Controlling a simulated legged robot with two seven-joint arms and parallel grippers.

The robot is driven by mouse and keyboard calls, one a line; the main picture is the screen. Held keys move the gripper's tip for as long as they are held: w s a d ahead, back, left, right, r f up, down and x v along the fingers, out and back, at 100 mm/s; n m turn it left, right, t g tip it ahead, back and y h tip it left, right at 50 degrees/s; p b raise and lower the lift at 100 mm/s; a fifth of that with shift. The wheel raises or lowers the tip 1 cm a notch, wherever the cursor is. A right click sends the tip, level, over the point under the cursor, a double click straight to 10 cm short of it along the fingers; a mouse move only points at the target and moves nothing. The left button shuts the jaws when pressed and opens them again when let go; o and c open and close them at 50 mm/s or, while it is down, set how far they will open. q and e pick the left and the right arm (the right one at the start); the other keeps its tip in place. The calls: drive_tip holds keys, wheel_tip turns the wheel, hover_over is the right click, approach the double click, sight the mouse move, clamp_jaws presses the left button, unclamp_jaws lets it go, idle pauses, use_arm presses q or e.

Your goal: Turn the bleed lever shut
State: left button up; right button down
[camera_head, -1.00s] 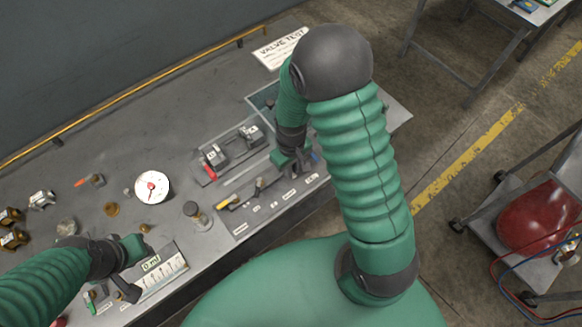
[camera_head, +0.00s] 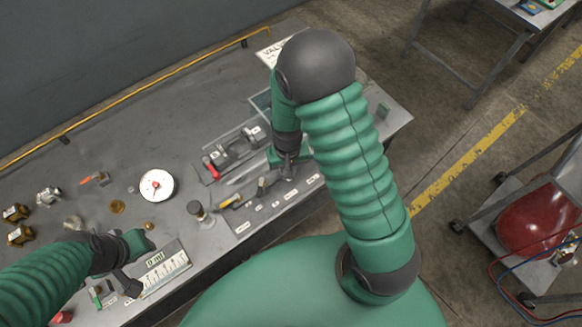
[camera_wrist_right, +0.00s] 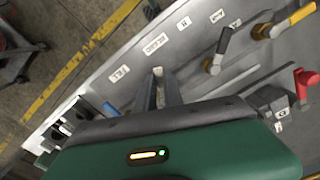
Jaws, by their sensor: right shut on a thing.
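A row of levers lies along the labelled panel (camera_head: 240,222) at the bench's front edge. My right gripper (camera_wrist_right: 159,88) is shut over the panel behind a small printed label (camera_wrist_right: 155,45). A small pale tip of the bleed lever (camera_wrist_right: 158,71) shows between its fingertips; the rest is hidden by the fingers. In the head view my right gripper (camera_head: 288,172) is partly hidden by my arm.
A dark lever (camera_wrist_right: 223,42) and a yellow lever (camera_wrist_right: 300,15) stand to one side of my right gripper, a blue lever (camera_wrist_right: 111,108) to the other. A red-handled valve (camera_wrist_right: 306,84) lies behind.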

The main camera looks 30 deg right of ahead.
drive_tip(key=m, duration=0.1)
drive_tip(key=a+m+p, duration=0.1)
drive_tip(key=m, duration=0.1)
drive_tip(key=shift+w+r, duration=0.2)
drive_tip(key=shift+w, duration=0.15)
drive_tip(key=m+p, duration=0.1)
drive_tip(key=m, duration=0.1)
drive_tip(key=w+a+m+p, duration=0.1)
drive_tip(key=m, duration=0.2)
drive_tip(key=w+m+p, duration=0.1)
drive_tip(key=m, duration=0.1)
drive_tip(key=m+p, duration=0.1)
drive_tip(key=shift+w+a, duration=0.25)
drive_tip(key=shift+a, duration=0.05)
drive_tip(key=shift+w+m+p, duration=0.35)
drive_tip(key=shift+m+p, duration=0.2)
drive_tip(key=shift+m, duration=0.65)
drive_tip(key=shift+f, duration=0.1)
drive_tip(key=c, duration=1.5)
unclamp_jaws()
drive_tip(key=shift+a, duration=0.1)
drive_tip(key=shift+o, duration=0.2)
wheel_tip(320, 180, up, 17)
drive_tip(key=shift+f, duration=0.15)
